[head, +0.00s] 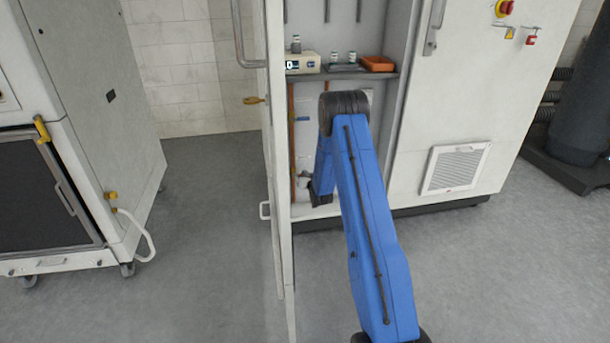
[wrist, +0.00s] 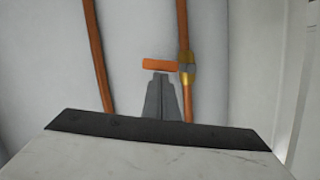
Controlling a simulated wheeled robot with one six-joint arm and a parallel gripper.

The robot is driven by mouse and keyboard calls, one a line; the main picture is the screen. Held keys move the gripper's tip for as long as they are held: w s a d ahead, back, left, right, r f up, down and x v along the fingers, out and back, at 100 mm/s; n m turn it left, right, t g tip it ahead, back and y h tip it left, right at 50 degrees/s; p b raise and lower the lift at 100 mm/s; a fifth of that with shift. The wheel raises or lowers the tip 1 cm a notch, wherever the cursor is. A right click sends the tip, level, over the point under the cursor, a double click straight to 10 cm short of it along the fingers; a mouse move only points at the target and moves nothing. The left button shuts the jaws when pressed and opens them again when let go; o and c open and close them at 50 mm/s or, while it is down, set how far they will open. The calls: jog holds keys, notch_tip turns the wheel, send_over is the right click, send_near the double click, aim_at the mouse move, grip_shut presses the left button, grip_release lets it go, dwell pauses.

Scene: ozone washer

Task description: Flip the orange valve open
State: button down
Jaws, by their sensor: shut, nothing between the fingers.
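The orange valve handle (wrist: 160,65) is a short flat bar lying level in the wrist view, across the line of the upright copper pipe. Its right end meets the brass valve body (wrist: 187,72) on that pipe. My gripper (wrist: 161,78) is shut and empty, with its grey tips just below the middle of the handle in the picture. I cannot tell whether they touch it. In the head view my blue arm reaches into the open cabinet below the shelf, and I cannot make out the orange handle there.
A second copper pipe (wrist: 97,55) runs to the left in the wrist view. The open cabinet door (head: 277,150) stands close to the left of my arm. A shelf (head: 345,74) with bottles and an orange tray (head: 378,63) is above.

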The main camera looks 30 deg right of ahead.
notch_tip(320, 180, down, 6)
jog(key=a+m+t+y, duration=0.2)
jog(key=m+t, duration=0.1)
jog(key=m, duration=0.9)
jog(key=shift+w+f+y, duration=0.25)
jog(key=shift+w+y, duration=0.1)
jog(key=shift+y, duration=0.05)
jog(key=shift+a, duration=0.2)
